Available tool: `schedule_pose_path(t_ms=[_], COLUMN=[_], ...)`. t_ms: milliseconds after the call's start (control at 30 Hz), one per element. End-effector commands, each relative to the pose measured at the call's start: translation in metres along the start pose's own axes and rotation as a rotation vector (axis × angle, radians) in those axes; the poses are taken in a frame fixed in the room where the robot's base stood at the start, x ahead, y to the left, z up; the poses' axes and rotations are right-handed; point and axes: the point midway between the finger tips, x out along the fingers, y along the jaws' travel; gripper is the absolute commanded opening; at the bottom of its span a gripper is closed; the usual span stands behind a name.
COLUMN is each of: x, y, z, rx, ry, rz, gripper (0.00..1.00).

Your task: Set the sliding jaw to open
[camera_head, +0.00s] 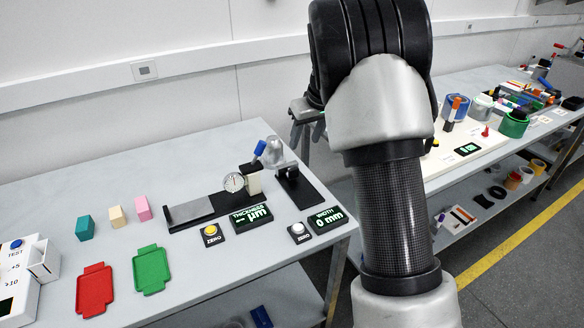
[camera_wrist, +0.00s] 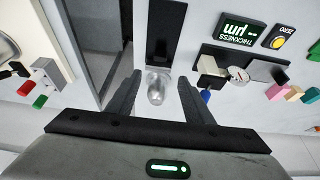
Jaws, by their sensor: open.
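The width gauge is a black rail (camera_head: 304,191) near the right edge of the table. A rounded metal piece (camera_head: 277,153) stands at its far end and looks like the sliding jaw's knob. In the wrist view, the metal piece (camera_wrist: 156,90) shows between my fingers, with the black rail (camera_wrist: 166,35) running away from it. My gripper (camera_wrist: 158,82) is open, a finger on each side of the metal piece; I cannot tell whether either touches it. In the head view, my gripper (camera_head: 306,135) is partly hidden behind my arm. The WIDTH display (camera_head: 326,219) reads 0.
A thickness gauge with a round dial (camera_head: 234,182) and a blue lever (camera_head: 259,149) stands close beside the metal piece. Small blocks (camera_head: 117,216), a red tray (camera_head: 95,289) and a green tray (camera_head: 151,269) lie to the left. A second cluttered bench (camera_head: 470,150) is at right.

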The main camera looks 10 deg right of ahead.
Motion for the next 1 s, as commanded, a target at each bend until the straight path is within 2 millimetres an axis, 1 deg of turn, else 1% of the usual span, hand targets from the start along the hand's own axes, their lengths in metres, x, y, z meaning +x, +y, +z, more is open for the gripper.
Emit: schedule_pose_path(t_ms=[167,500,600,700,800,1000], x=[0.034,0.109,0.128,0.143,0.155,0.164], y=[-0.001,-0.001,-0.001,-0.001,0.000,0.000], z=[0.002,0.002,0.002,0.001,0.001,0.001], rx=[0.001,0.001,0.000,0.001,0.001,0.001], ry=[-0.005,-0.005,-0.004,-0.002,-0.002,-0.001], rz=[-0.001,0.000,0.000,0.000,0.000,0.000], gripper=[0.47,0.47,0.47,0.47,0.47,0.47])
